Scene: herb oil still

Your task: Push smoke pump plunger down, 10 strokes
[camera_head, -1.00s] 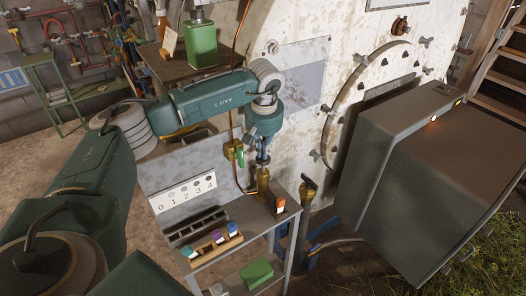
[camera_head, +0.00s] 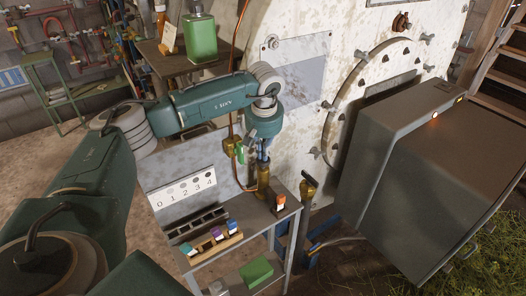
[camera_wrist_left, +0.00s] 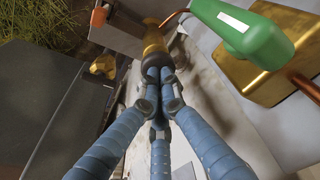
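The smoke pump (camera_head: 263,181) is a brass cylinder standing upright at the back of a small grey table. It also shows in the left wrist view (camera_wrist_left: 154,42), just beyond my fingertips. My left gripper (camera_head: 262,158) points down at the pump's top. In the left wrist view my left gripper (camera_wrist_left: 160,76) has its blue fingers drawn together, with the tips at the pump's upper end. The plunger is hidden behind the fingers, and I cannot tell whether they grip it or only touch it. My right gripper is not in view.
A green-handled brass valve (camera_wrist_left: 245,30) with copper pipe is close beside my fingers. The grey table (camera_head: 257,218) holds a rack of coloured vials (camera_head: 217,242) and a white-and-orange block (camera_head: 280,202). A card numbered 0 to 4 (camera_head: 186,190) stands behind. A large grey box (camera_head: 410,175) is at right.

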